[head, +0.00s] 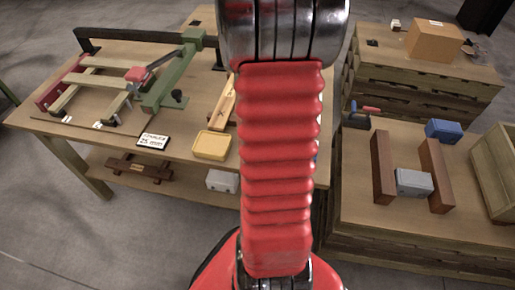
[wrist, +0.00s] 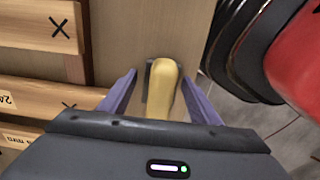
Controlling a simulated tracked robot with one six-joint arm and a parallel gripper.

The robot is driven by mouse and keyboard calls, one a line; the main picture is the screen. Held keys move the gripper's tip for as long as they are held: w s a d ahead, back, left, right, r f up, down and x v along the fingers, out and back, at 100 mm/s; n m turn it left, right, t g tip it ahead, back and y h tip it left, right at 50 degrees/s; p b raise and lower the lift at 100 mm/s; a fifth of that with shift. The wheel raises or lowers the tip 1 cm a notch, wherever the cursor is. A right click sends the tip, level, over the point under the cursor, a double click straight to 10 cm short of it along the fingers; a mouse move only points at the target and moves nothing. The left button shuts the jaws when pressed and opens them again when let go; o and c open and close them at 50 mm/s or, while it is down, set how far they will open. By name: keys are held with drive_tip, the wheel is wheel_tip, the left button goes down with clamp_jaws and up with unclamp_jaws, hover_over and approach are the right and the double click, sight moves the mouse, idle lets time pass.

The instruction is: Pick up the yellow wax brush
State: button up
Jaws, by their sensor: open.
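In the wrist view, a yellow, rounded, elongated piece that looks like the yellow wax brush (wrist: 162,88) lies on a brown wooden surface. A narrow dark grey strip shows along its left side. My gripper (wrist: 158,76) is open, with its purple fingers on either side of the yellow piece and a visible gap on each side. The near end of the piece is hidden behind the gripper body. I cannot tell how far above the surface the fingertips are. In the head view my red arm covers the middle, and I make out neither the brush nor my gripper.
Wooden pieces marked with an X (wrist: 40,25) lie left of the gripper. In the head view, a yellow tray (head: 211,155) and a small sign (head: 153,141) sit on the left table near a green clamp frame (head: 172,85). A right-hand table holds brown blocks (head: 383,168) and a grey box (head: 413,183).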

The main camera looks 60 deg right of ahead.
drive_tip(key=shift+c, duration=0.4)
drive_tip(key=c, duration=1)
